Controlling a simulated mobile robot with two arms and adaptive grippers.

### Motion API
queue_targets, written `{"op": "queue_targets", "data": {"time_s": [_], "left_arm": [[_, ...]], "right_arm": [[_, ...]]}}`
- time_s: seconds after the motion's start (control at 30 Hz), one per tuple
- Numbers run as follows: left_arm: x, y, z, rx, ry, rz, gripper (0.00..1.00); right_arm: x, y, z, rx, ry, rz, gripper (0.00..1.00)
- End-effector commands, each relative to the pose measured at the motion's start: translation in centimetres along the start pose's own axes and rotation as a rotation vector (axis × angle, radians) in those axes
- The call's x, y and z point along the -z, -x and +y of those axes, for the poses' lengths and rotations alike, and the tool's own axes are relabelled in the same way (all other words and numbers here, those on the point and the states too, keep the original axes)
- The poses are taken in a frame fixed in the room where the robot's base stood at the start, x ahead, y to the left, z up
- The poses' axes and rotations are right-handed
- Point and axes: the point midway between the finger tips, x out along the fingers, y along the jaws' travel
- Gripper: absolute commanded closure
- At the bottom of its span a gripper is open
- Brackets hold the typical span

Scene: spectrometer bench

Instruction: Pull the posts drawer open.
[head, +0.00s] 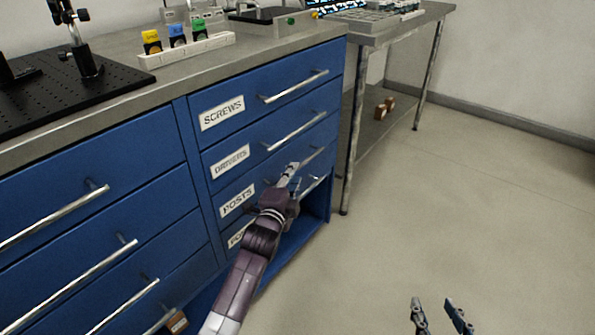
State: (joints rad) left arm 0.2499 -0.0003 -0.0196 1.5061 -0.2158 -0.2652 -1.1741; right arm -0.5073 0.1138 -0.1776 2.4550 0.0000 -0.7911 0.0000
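The screws drawer (262,118) and the drivers drawer (255,157) above look shut. A lower drawer's handle (312,187) is close below my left gripper. A steel table (438,12) stands right; the floor (470,210) is clear.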

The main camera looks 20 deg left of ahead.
Motion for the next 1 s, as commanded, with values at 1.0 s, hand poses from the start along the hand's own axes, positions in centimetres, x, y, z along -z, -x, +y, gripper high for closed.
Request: {"op": "queue_targets", "data": {"time_s": [1.0], "left_arm": [[0.0,-4.2,0.1,-0.001,0.002,0.0,0.93]], "right_arm": [[8.3,0.5,-1.0,0.021,-0.003,0.368,0.6]]}}
